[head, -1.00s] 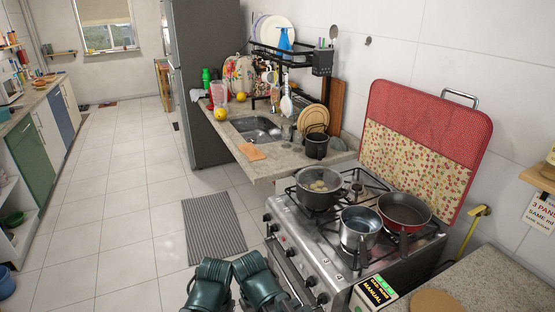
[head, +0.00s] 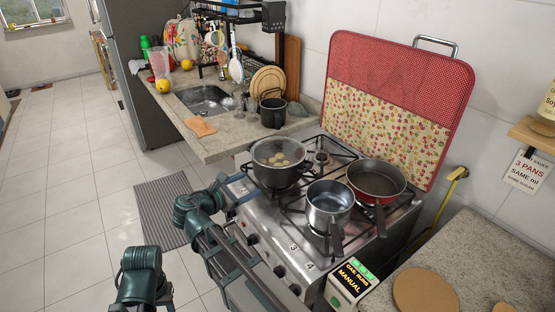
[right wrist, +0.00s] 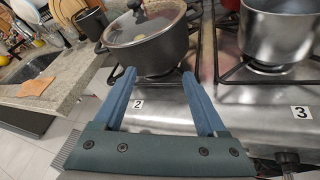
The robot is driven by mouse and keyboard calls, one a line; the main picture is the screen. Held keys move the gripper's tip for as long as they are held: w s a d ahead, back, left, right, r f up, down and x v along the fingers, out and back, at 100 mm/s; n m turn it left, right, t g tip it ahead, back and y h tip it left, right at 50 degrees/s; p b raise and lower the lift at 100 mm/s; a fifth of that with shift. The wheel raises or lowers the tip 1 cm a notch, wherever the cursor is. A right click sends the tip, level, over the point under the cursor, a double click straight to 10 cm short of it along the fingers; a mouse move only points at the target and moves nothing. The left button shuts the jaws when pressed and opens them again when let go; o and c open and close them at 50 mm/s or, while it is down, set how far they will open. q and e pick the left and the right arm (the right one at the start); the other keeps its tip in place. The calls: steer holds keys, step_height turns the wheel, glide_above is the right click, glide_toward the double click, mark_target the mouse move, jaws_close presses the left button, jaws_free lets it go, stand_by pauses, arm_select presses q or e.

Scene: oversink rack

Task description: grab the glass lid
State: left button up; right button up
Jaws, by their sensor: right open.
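The glass lid (head: 277,150) lies on a dark pot (head: 279,177) on the stove's front left burner. Several pale round things show through the glass. In the right wrist view the lid (right wrist: 152,27) has a metal rim, and its dark knob (right wrist: 136,6) is partly cut off by the top edge. My right gripper (head: 231,190) is just left of the pot in the head view. In the right wrist view its blue fingers (right wrist: 159,73) are open and empty, pointing at the pot's side below the lid. My left gripper is not visible; only part of the left arm shows.
A steel saucepan (head: 329,203) and a red-rimmed pan (head: 376,179) stand to the right on the stove (head: 270,222). A dark mug-like pot (head: 272,112) stands on the sink counter (head: 212,147) behind. Open floor lies to the left.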

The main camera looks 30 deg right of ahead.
steer(key=w+d+r+n+t+h+b, duration=0.1)
steer(key=w+d+r+n+t+h, duration=0.1)
steer(key=w+r+n+h, duration=0.15)
steer(key=n, duration=0.1)
glide_toward(276, 144)
steer(key=x, duration=0.4)
steer(key=shift+r, duration=0.3)
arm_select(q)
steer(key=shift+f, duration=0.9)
arm_select(e)
steer(key=shift+w, duration=0.1)
steer(key=x, duration=0.5)
steer(key=shift+d+f+b, duration=0.1)
steer(key=shift+f+b, duration=0.2)
steer(key=shift+f, duration=0.05)
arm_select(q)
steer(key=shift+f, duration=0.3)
arm_select(e)
jaws_close()
steer(key=shift+n, duration=0.25)
